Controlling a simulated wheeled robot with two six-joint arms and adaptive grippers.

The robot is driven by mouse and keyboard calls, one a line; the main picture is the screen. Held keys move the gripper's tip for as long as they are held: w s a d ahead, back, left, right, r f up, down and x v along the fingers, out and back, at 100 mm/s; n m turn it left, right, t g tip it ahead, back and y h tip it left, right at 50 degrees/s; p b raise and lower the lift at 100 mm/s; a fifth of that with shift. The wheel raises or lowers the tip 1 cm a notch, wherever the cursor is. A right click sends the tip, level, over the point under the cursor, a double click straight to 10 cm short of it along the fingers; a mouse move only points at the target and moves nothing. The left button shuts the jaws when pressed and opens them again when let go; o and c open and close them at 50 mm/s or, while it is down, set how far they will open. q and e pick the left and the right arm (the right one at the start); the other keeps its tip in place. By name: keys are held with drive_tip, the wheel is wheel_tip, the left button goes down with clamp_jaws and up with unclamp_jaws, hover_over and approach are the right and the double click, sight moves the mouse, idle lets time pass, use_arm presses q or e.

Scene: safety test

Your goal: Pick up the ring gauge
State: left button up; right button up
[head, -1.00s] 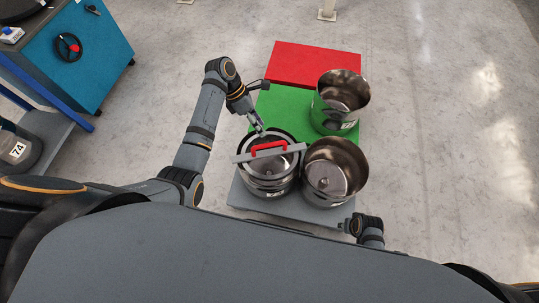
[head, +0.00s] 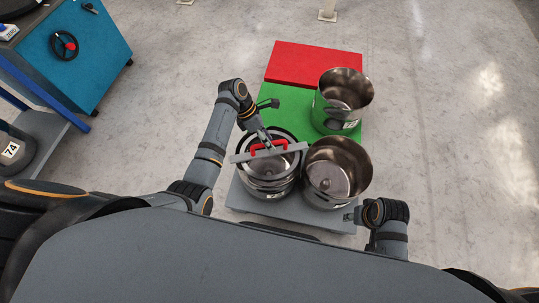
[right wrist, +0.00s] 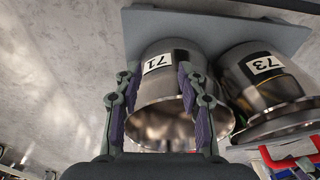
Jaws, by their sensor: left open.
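The ring gauge appears to be the grey bar with a red handle (head: 270,148) lying across the top of the left steel pot (head: 268,187). Its handle also shows at the lower right of the right wrist view (right wrist: 290,151). My left gripper (head: 268,143) is open at the red handle, reaching it from above and behind. Whether its fingers touch the handle is too small to tell. My right gripper (right wrist: 158,75) is open, with pot 71 (right wrist: 165,85) seen beyond and between its fingers. In the head view, its fingers are not clear.
An open steel pot (head: 337,185) stands right of the gauge's pot on a grey platform (head: 240,197). Another open pot (head: 345,100) stands on the green platform (head: 290,97). A red platform (head: 310,65) lies behind. A blue cabinet (head: 75,60) is at far left. Right floor is clear.

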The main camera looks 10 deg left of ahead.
use_arm(q)
drive_tip(key=shift+x, duration=1)
clamp_jaws()
use_arm(e)
drive_tip(key=shift+s+a+r, duration=0.1)
drive_tip(key=shift+a+r, duration=0.05)
drive_tip(key=shift+r, duration=0.45)
drive_tip(key=shift+s+a+r, duration=0.1)
drive_tip(key=shift+r, duration=0.45)
